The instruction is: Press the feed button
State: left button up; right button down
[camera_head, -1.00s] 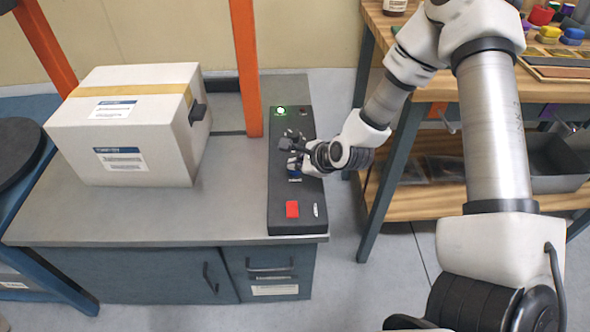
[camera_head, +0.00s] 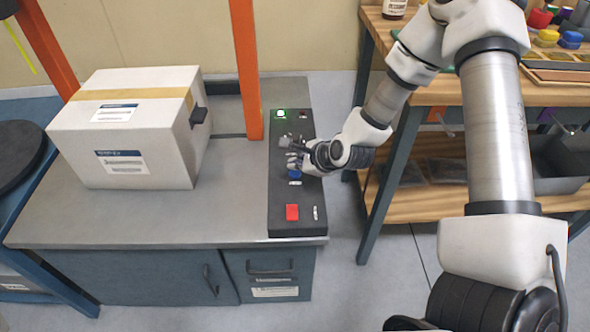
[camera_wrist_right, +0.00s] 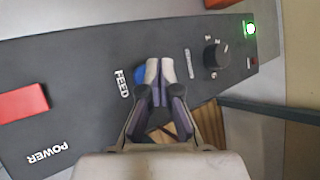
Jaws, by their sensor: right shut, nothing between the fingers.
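The black control panel (camera_head: 281,222) lies along the right edge of the grey bench. The blue button (camera_head: 294,174) sits on it; in the right wrist view the blue button (camera_wrist_right: 139,74) is beside the white FEED lettering (camera_wrist_right: 121,84). My right gripper (camera_head: 289,150) is over the middle of the panel. In the right wrist view the right gripper (camera_wrist_right: 159,68) is shut and empty, its pale fingertips together next to the blue button and covering part of it. I cannot tell whether they touch it. My left gripper is not in view.
A red button (camera_head: 292,212) is near the panel's front end. A dark knob (camera_wrist_right: 216,55) and a lit green lamp (camera_head: 281,114) are toward its far end. A white taped box (camera_head: 130,135) stands on the left of the bench. An orange post (camera_head: 246,70) rises behind the panel.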

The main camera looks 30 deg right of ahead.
aim_at(297, 174)
notch_tip(297, 174, up, 5)
jog(key=p, duration=0.4)
dwell(0.3)
jog(key=shift+f, duration=0.1)
dwell(0.7)
